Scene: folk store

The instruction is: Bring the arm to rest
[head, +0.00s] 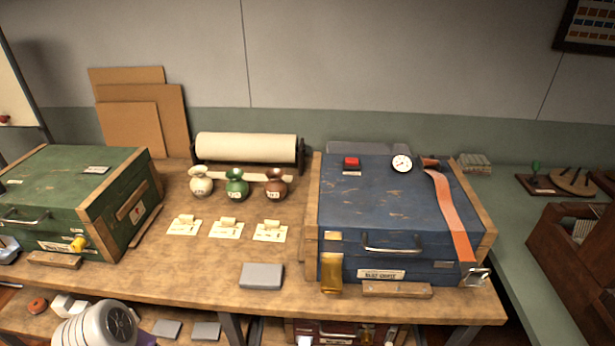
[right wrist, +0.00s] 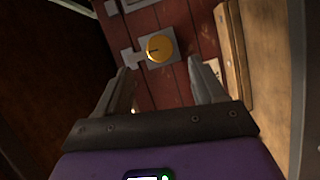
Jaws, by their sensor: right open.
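My right gripper (right wrist: 158,66) shows only in the right wrist view. Its two fingers are spread apart with nothing between them. Beyond the fingertips is a round yellow knob (right wrist: 161,48) on a grey metal plate, fixed to a dark red planked surface (right wrist: 118,37). The fingers appear apart from the knob, though the exact gap is hard to judge. My left gripper is not seen; a white rounded link, likely of my own arm, shows at the lower left of the head view.
A green case (head: 70,185) and a blue case (head: 365,205) stand on the wooden bench (head: 190,270). Three small vases (head: 237,185) and paper tags stand between them. A dark red case (head: 320,333) sits below the bench top. Wooden pieces (right wrist: 233,50) flank the wrist view.

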